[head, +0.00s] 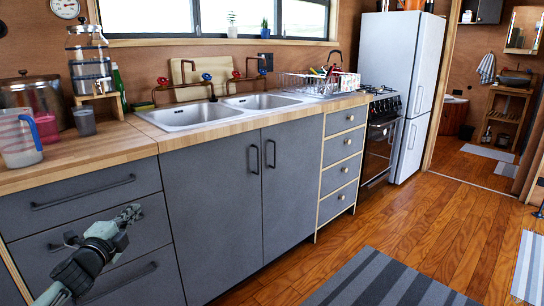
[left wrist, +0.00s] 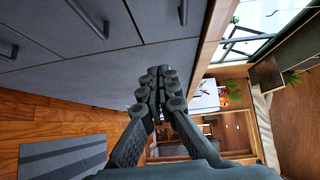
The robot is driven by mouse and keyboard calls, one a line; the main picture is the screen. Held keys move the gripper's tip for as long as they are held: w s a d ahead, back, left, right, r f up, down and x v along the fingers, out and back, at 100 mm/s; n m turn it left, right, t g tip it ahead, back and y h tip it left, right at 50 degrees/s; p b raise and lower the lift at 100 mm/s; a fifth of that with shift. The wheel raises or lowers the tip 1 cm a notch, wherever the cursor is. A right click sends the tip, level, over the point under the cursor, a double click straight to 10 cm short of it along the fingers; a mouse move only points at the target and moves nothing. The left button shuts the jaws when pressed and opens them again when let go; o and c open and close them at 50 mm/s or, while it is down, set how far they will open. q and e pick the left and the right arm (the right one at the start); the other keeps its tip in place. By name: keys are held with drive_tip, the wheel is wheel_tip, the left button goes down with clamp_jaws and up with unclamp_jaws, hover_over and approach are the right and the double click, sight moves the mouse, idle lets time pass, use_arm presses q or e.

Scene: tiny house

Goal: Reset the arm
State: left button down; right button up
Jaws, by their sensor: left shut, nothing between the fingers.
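My left gripper (head: 130,214) is at the lower left of the head view, in front of the grey drawers (head: 92,208) under the counter. In the left wrist view my left gripper (left wrist: 159,75) has its fingers together with nothing between them. The wrist view is turned on its side, with the grey cabinet fronts (left wrist: 110,75) close to the gripper. I cannot tell whether it touches them. My right gripper is in neither view.
The wooden counter (head: 100,150) holds a double sink (head: 185,116), a dish rack (head: 310,85), a measuring jug (head: 18,140) and a drink dispenser (head: 90,66). A stove (head: 380,135) and fridge (head: 412,75) stand beyond. Wood floor (head: 440,215) with striped rugs (head: 385,280) is open at right.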

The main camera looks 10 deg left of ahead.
use_arm(q)
drive_tip(key=s+d+f+n+g+y, duration=0.1)
drive_tip(key=s+d+f+n+g, duration=0.2)
drive_tip(key=f, duration=0.5)
drive_tip(key=s+d+f+n+g+y, duration=0.1)
drive_tip(key=s+f+n+g, duration=0.15)
drive_tip(key=s+f, duration=0.4)
drive_tip(key=s+d+f+n+g+h, duration=0.1)
drive_tip(key=s+d+f+n+g, duration=0.3)
drive_tip(key=s+f, duration=0.6)
drive_tip(key=s+d+f+n+g+h, duration=0.1)
drive_tip(key=s+d+f+n+g, duration=0.4)
drive_tip(key=s+d+f, duration=0.4)
drive_tip(key=s+f, duration=0.2)
drive_tip(key=s, duration=0.5)
drive_tip(key=shift+s, duration=0.2)
drive_tip(key=shift+n, duration=0.25)
